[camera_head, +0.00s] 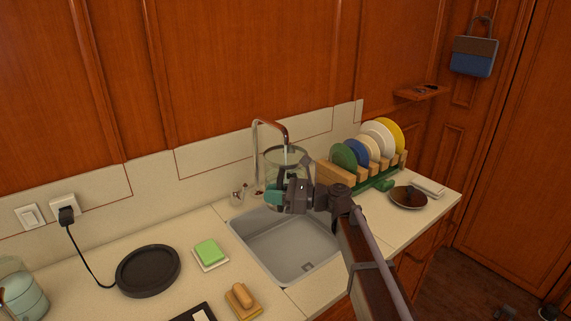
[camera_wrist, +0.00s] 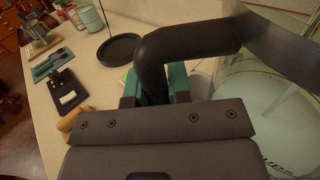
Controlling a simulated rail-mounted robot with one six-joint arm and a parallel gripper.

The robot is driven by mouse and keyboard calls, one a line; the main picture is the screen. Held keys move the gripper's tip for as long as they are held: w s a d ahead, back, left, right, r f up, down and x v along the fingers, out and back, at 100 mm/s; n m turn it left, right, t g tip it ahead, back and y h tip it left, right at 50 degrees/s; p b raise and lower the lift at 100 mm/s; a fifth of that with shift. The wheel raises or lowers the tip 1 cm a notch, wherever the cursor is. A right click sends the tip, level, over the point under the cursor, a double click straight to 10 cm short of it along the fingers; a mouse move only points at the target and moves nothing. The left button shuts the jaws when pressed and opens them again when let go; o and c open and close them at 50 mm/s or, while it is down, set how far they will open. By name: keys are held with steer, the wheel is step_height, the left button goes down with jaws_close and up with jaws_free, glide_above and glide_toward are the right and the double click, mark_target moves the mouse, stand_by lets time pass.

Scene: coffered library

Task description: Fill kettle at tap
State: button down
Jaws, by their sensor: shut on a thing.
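The glass kettle (camera_head: 300,158) with a dark handle is above the sink (camera_head: 262,248), its upper part below the spout of the metal tap (camera_head: 256,150). My gripper (camera_head: 283,196) partly hides it. In the wrist view the clear kettle body (camera_wrist: 265,125) fills the right side, with pale liquid and some markings visible; the exact level is hard to read. My gripper's teal pads (camera_wrist: 160,88) are shut on the black handle (camera_wrist: 185,42). A thin streak shows under the spout. The round black kettle base (camera_head: 148,270) stands empty on the counter, corded to a wall socket.
A rack of coloured plates (camera_head: 365,155) stands right of the sink, close to my gripper. A dark dish (camera_head: 408,197) lies farther right. A green sponge (camera_head: 208,252) and a wooden brush (camera_head: 241,300) lie left of the sink. A glass jar (camera_head: 20,290) stands far left.

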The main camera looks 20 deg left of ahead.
stand_by(0.5)
steer(key=s+d, duration=0.7)
steer(key=s, duration=0.1)
steer(key=shift+s, duration=0.2)
steer(key=shift+d, duration=0.1)
stand_by(0.3)
step_height(320, 180, up, 5)
steer(key=p, duration=0.4)
steer(key=shift+w+f+p, duration=0.1)
steer(key=shift+p, duration=0.3)
